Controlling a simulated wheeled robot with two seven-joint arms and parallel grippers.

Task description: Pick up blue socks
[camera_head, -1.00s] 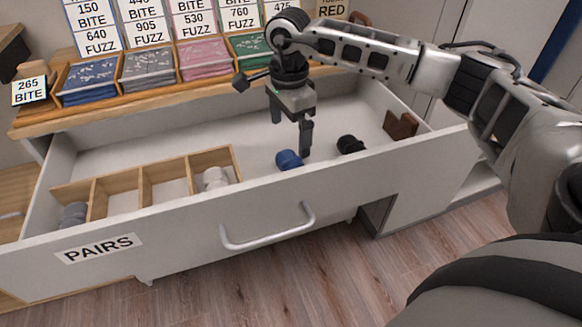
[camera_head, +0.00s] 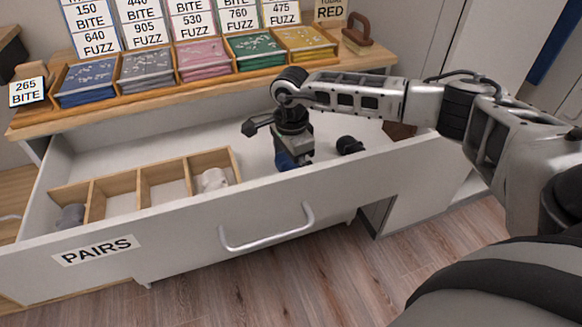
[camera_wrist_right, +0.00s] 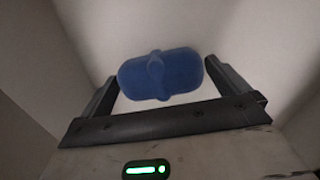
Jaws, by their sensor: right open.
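The blue socks (camera_wrist_right: 160,75) are a rolled pair lying in the open drawer. In the right wrist view they lie between the two open fingers of my right gripper (camera_wrist_right: 165,90), with a gap showing at the left finger. In the head view my right gripper (camera_head: 294,163) is down in the drawer over the blue socks (camera_head: 283,158), which are partly hidden by it. My left gripper is not in view.
The white drawer (camera_head: 180,235) labelled PAIRS has a wooden divider (camera_head: 140,186) at left, holding grey socks (camera_head: 70,216) and white socks (camera_head: 213,179). Black socks (camera_head: 350,145) lie just right of my gripper. The drawer's front wall is close to it.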

